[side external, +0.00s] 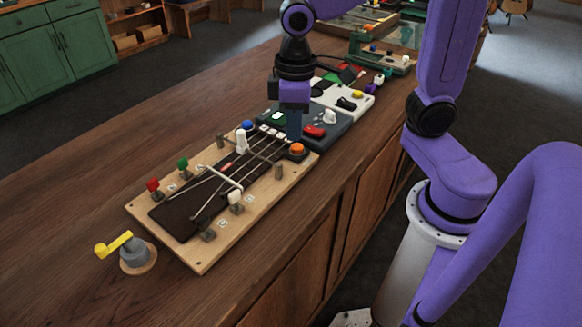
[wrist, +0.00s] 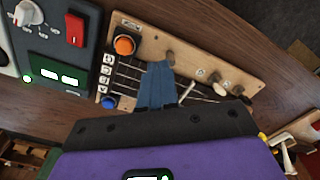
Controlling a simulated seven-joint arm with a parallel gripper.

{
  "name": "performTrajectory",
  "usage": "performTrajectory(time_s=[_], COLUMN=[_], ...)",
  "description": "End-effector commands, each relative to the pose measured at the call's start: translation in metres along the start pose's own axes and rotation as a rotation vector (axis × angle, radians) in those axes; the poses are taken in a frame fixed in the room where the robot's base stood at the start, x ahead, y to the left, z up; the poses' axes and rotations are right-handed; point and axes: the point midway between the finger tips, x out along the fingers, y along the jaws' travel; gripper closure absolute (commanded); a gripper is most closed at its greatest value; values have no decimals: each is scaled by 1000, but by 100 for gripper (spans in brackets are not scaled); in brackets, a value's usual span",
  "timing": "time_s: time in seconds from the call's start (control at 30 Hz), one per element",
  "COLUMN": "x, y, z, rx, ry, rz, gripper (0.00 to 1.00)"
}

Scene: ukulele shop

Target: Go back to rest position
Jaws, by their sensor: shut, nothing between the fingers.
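My gripper (side external: 294,130) is over the far right end of a wooden string board (side external: 196,259) in the side view, close to its orange button (side external: 297,149). Its blue-grey fingers (wrist: 155,88) are together with nothing between them. In the wrist view they point at the board near the orange button (wrist: 124,45) and the blue button (wrist: 109,102). I cannot tell whether the fingertips touch the board.
A dark panel with a red switch (side external: 314,131) and a white knob (side external: 329,116) stands beyond the board. A grey crank with a yellow handle (side external: 115,244) sits at the near left. The counter's left part (side external: 70,225) is bare wood.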

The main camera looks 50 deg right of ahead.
Motion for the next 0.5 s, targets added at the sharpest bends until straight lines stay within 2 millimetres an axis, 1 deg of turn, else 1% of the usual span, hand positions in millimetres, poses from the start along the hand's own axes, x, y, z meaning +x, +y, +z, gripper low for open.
performTrajectory(time_s=[0.03,0.1,0.3,0.4,0.5], x=[1,3,12,16,19], y=[-8,-18,-40,-46,-49], z=[15,34,89,112,128], rx=[-53,-121,-310,-389,-443], ry=[2,3,8,11,11], rz=[-1,-2,-6,-8,-9], gripper=[100,100,100,100,100])
